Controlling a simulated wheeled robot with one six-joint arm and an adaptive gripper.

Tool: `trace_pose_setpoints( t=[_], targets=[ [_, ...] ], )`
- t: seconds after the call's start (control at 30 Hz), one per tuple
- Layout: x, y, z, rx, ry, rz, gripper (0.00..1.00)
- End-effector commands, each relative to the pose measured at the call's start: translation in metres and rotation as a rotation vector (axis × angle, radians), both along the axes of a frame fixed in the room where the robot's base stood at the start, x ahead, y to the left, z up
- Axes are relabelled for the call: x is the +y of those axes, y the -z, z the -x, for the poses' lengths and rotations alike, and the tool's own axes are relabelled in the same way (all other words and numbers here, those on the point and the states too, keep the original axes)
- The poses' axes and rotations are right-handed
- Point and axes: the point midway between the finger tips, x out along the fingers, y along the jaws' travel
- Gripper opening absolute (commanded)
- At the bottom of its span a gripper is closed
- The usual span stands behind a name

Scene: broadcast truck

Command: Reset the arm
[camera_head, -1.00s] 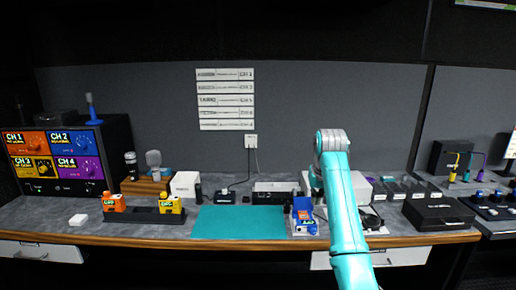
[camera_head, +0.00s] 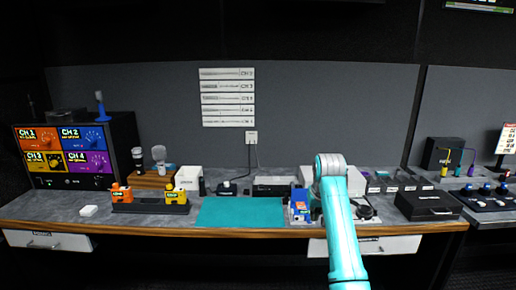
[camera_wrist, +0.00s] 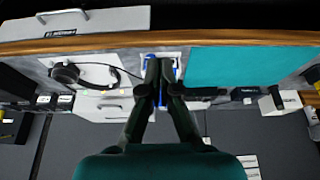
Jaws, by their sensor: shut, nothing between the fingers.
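My teal arm (camera_head: 342,232) rises from the bottom of the head view, its elbow in front of the right part of the desk. My gripper (camera_wrist: 165,62) shows in the wrist view, its dark fingers together with nothing held. In the head view the gripper is hidden behind the arm. Beyond the fingertips in the wrist view is a blue-and-white item (camera_wrist: 176,60) by the desk's front edge; I cannot tell whether they touch. In the head view a blue device (camera_head: 299,207) stands just left of my arm.
A teal mat (camera_head: 240,212) lies clear on the desk. A dark holder (camera_head: 150,209) carries an orange and a yellow block. Headphones (camera_head: 362,209) and a black case (camera_head: 428,206) are to the right. A drawer (camera_head: 390,246) juts below the desk edge.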

Motion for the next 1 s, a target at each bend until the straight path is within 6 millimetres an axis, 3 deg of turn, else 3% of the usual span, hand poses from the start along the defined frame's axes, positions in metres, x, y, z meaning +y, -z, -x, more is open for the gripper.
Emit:
trace_pose_setpoints(
  t=[0.27,0.47,0.7,1.0],
  targets=[
    [0.0,0.074,0.014,-0.046,0.0,0.0,0.0],
    [0.0,0.152,0.042,-0.111,0.0,0.0,0.0],
    [0.0,0.234,0.091,-0.193,0.0,0.0,0.0],
    [0.0,0.311,0.172,-0.297,0.0,0.0,0.0]
  ],
)
